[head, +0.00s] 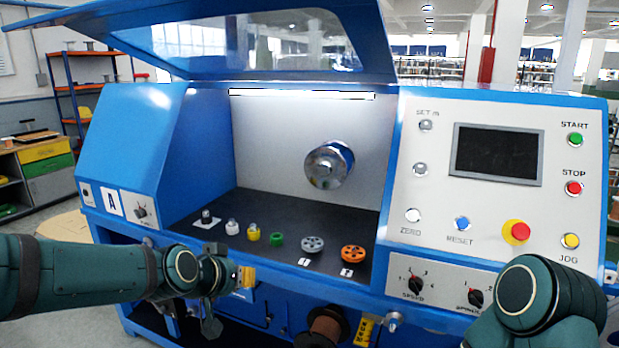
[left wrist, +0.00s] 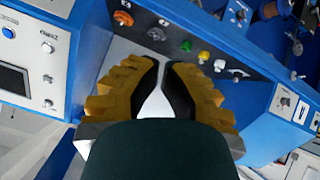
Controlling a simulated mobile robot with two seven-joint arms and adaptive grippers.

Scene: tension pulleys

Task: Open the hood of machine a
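The hood (head: 265,38) of machine A is a blue frame with a clear window. It is raised above the work bay (head: 300,130), which is open at the front. My left gripper (head: 243,277) is low in front of the bay, below and apart from the hood. In the left wrist view its yellow, black-padded fingers (left wrist: 162,66) are close together with only a narrow gap and nothing between them. My right arm shows at the lower right, but its gripper is out of view.
Several small parts and pulleys, including an orange pulley (head: 353,254) and a grey pulley (head: 312,244), sit on the dark bay floor. A metal spindle (head: 328,165) juts from the back wall. The control panel (head: 497,180) with buttons is on the right. A copper spool (head: 325,325) is below.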

